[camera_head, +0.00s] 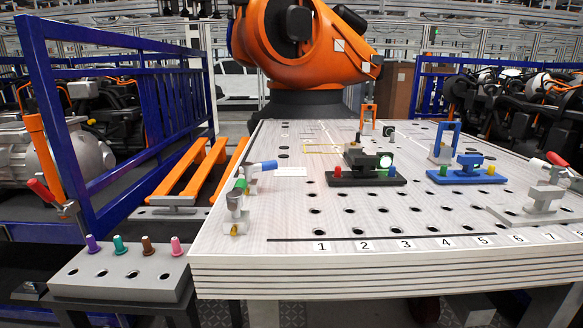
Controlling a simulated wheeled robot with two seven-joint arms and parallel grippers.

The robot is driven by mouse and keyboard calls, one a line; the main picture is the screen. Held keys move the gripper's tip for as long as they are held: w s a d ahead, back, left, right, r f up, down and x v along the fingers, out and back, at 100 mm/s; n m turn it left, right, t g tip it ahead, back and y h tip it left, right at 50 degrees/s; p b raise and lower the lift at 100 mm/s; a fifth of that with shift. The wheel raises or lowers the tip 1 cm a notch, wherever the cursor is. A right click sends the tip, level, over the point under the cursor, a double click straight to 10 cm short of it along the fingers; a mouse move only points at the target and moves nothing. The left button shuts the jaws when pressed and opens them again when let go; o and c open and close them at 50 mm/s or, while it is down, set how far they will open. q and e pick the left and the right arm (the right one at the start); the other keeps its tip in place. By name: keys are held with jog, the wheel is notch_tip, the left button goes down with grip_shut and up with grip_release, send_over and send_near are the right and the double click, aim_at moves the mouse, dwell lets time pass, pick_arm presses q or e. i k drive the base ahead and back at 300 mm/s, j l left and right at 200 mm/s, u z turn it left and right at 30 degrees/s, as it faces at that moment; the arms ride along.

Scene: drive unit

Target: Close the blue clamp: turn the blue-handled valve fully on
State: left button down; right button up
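A clamp with a blue handle (263,166) stands at the left edge of the perforated table (300,240). Its handle points right over the table and lies nearly level; its grey metal body (250,178) is small and partly hidden. Just in front of it is a similar clamp with a green handle (240,186), close beside it. From this view I cannot tell how far the blue handle is turned. Neither of my grippers is in view.
Red-handled clamps stand at the right edge (557,160) and far left (41,191). A black fixture (366,178) and a blue fixture (467,175) sit on the table. A grey block (118,275) with coloured pegs is front left. An orange robot arm (305,45) stands behind.

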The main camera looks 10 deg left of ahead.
aim_at(247, 169)
jog(key=i+l, duration=0.15)
jog(key=l, duration=0.2)
jog(key=i+l+z, duration=0.1)
jog(key=l, duration=0.3)
jog(key=i+l+z, duration=0.1)
jog(key=l, duration=0.25)
